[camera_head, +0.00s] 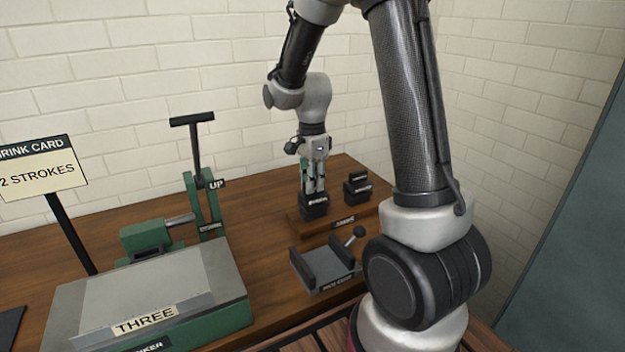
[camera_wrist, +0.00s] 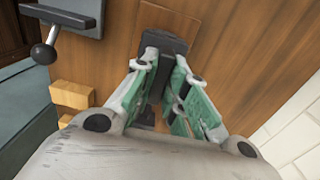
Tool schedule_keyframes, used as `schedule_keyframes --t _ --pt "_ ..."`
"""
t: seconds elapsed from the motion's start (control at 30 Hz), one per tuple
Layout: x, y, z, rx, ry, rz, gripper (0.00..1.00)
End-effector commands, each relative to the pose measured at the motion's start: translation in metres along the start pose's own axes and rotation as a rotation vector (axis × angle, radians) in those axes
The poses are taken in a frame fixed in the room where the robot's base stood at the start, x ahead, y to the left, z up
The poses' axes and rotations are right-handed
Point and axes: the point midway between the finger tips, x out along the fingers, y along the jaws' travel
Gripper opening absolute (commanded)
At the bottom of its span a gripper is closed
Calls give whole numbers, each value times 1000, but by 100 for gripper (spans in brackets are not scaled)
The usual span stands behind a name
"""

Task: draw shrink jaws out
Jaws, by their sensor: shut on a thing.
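My gripper (camera_head: 314,188) points down at the back of the bench. Its fingers are shut on a black jaw block (camera_head: 314,207), which is at the wooden rack (camera_head: 320,226). Whether the block still touches the rack is unclear. In the wrist view the dark block (camera_wrist: 158,48) sits between the green-padded fingertips (camera_wrist: 163,62). A second black jaw block (camera_head: 357,188) stands just right of the held one. The block labels are too small to read, so I cannot tell which is the shrink set.
A grey fixture (camera_head: 322,270) with two dark walls and a ball-ended lever stands in front of the rack. The green machine (camera_head: 150,237) with an upright handle marked UP is to the left. A plate marked THREE (camera_head: 145,319) and a card reading 2 STROKES (camera_head: 38,168) stand there too.

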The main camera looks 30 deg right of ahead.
Motion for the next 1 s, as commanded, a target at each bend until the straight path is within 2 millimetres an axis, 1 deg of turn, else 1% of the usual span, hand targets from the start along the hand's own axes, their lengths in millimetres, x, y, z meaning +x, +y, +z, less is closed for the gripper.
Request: schedule_keyframes --t 0.27,0.3,0.43,0.77,0.87,0.97,1.0 --pt "5 -1 0 0 0 -1 0" --pt "6 -1 0 0 0 -2 16" --pt "5 -1 0 0 0 -2 39" --pt "5 0 0 0 0 1 39" --pt "-5 -1 0 0 0 -3 39" --pt "-23 -1 0 0 0 -5 39" --pt "-32 -1 0 0 0 -6 39"
